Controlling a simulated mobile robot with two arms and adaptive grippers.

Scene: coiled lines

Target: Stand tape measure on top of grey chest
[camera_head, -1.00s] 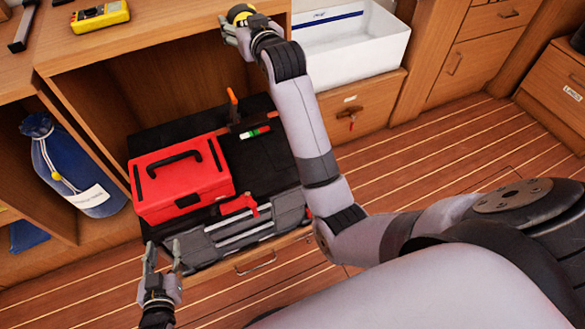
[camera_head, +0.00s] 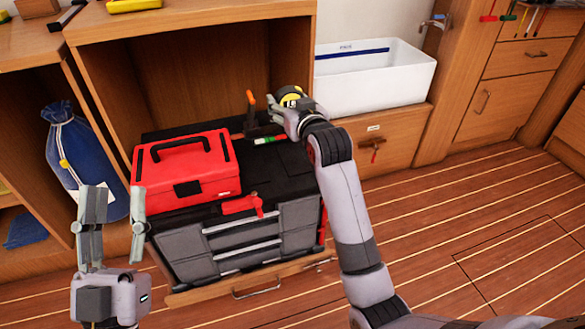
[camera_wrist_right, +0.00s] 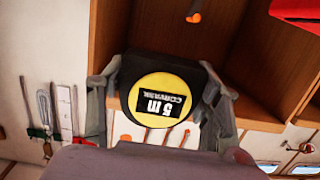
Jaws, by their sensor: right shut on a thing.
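The grey chest (camera_head: 196,262) has grey drawer fronts and a black top. The tape measure (camera_head: 292,96), black with a round yellow face, is in my right gripper (camera_head: 284,112) near the back right of the chest top. In the right wrist view, the tape measure (camera_wrist_right: 160,98) sits between both fingers with its "5 m" label facing the camera. I cannot tell whether it touches the chest top. My left gripper (camera_head: 115,205) is open and empty, left of the chest front.
A red toolbox (camera_head: 186,178) covers the left of the chest top. A white bin (camera_head: 375,80) stands right. Bare black top shows right of the toolbox.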

